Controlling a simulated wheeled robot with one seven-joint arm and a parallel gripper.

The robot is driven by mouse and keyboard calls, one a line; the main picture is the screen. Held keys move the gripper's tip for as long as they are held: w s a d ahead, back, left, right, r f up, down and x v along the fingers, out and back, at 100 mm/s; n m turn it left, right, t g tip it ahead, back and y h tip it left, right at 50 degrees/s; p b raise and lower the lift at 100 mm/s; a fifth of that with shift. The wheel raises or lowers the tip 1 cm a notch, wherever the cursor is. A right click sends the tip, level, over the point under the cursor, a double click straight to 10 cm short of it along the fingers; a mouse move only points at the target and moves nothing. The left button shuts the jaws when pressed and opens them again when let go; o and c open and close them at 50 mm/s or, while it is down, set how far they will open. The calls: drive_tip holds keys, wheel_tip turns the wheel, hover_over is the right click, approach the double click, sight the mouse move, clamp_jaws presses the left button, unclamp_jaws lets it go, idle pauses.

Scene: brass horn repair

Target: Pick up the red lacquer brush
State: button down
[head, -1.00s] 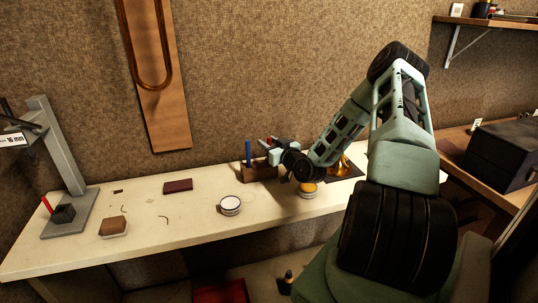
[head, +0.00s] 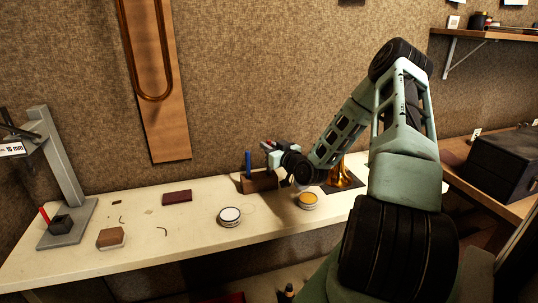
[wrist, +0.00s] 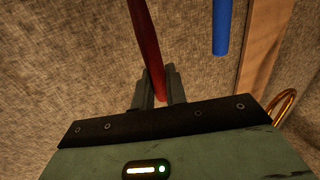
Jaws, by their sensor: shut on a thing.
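The red brush's dark red handle (wrist: 148,45) stands between my two fingers in the wrist view and runs up out of the frame. My gripper (wrist: 156,88) is shut on it. In the head view my gripper (head: 272,150) is above the wooden block (head: 257,184) on the bench, with a bit of red showing at its jaws. The brush's lower end is hidden, so I cannot tell whether it is clear of the block. A blue handle (head: 248,165) stands upright in the block, close to my gripper; it also shows in the wrist view (wrist: 222,25).
A white-topped tin (head: 230,216) and an amber-topped tin (head: 308,200) stand on the bench (head: 190,225). A brass horn part (head: 343,178) sits on a dark mat behind my arm. A grey stand (head: 62,170) is at the left. The bench front is mostly clear.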

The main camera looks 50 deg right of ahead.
drive_tip(key=shift+r+b, duration=0.6)
drive_tip(key=shift+r, duration=2.9)
drive_tip(key=shift+r, duration=0.1)
